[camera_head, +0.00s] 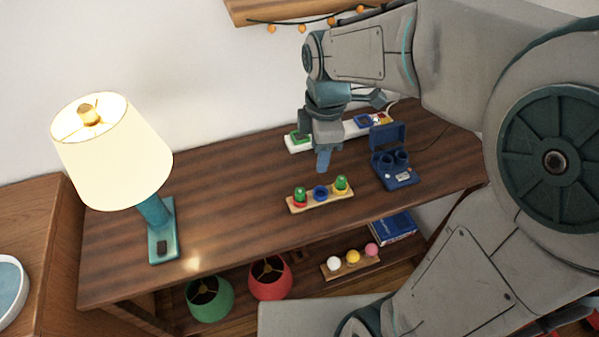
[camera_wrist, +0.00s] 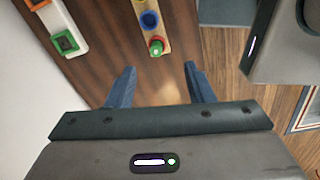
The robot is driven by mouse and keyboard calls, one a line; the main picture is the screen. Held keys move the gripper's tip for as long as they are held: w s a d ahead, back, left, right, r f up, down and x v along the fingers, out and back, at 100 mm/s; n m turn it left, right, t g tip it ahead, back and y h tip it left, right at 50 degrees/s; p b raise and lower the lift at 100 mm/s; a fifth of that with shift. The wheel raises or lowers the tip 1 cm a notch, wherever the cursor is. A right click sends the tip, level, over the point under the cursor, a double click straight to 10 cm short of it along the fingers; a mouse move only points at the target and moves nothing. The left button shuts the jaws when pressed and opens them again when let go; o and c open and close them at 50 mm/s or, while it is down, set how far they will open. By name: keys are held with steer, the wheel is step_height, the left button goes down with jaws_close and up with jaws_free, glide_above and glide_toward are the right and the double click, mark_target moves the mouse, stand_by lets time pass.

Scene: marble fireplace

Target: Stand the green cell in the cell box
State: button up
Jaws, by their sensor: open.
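Two green cells stand on a wooden holder on the table: one in a red cup at the left (camera_head: 300,194), one in a yellow cup at the right (camera_head: 341,183). The blue cup (camera_head: 320,193) between them looks empty. The wrist view shows a green-topped cell (camera_wrist: 155,46) in the red cup. The blue cell box (camera_head: 397,181) stands right of the holder, lid raised, with two round openings that look empty. My gripper (camera_head: 323,164) is above the table, behind the holder and left of the box. Its fingers (camera_wrist: 160,80) are apart, with nothing between them.
A white strip (camera_head: 299,146) with coloured squares lies along the back edge. A lit lamp (camera_head: 112,150) stands at the left end. The table between lamp and holder is clear. The lower shelf holds a green shade (camera_head: 210,300), a red shade (camera_head: 270,280) and a bulb holder (camera_head: 350,268).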

steer(key=w+a+f+n, duration=0.2)
steer(key=a+n, duration=0.1)
steer(key=n, duration=0.2)
glide_above(300, 190)
steer(key=shift+n+g, duration=0.3)
steer(key=shift+n, duration=0.1)
steer(key=f, duration=0.8)
steer(key=shift+w+d+b, duration=0.15)
steer(key=shift+w+b, duration=0.2)
steer(key=shift+b, duration=0.05)
steer(key=shift+s+f, duration=0.15)
steer(key=shift+f, duration=1.25)
steer(key=shift+s+f, duration=0.15)
steer(key=shift+f, duration=1.25)
steer(key=shift+c, duration=0.3)
jaws_close()
